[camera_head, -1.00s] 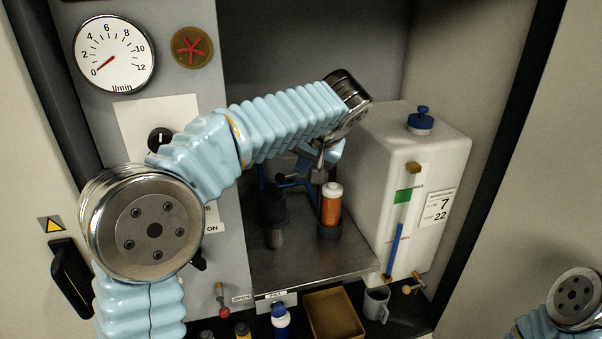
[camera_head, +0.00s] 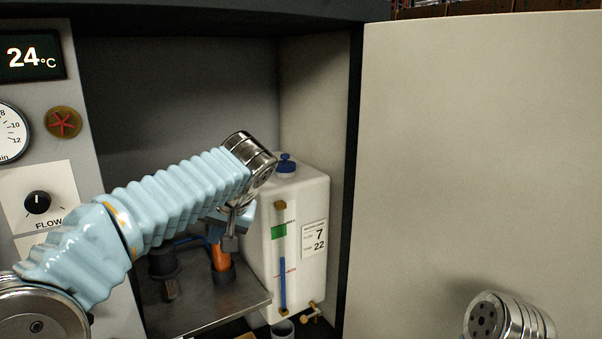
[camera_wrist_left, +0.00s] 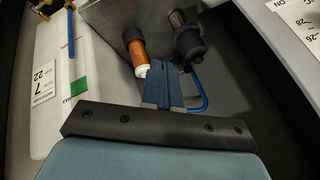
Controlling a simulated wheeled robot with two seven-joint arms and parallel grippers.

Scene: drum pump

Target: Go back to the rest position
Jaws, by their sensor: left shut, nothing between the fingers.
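My left gripper (camera_head: 229,243) hangs inside the cabinet from my pale blue ribbed arm, in front of an orange vial (camera_head: 220,258) in a dark holder. In the left wrist view its blue fingers (camera_wrist_left: 170,70) are shut together with nothing between them. The white-capped orange vial (camera_wrist_left: 135,45) stands just beside the fingertips there, and I cannot tell whether they touch. The vial's top is hidden by the gripper in the head view. Of my right arm only a metal joint shows at the lower right; its gripper is out of view.
A white tank (camera_head: 308,240) with a blue cap stands right of the gripper. A dark cylindrical fitting (camera_head: 163,264) stands left of the vial on the metal shelf (camera_head: 205,305). The control panel with the flow knob (camera_head: 38,202) is at left. A pale panel (camera_head: 480,150) fills the right.

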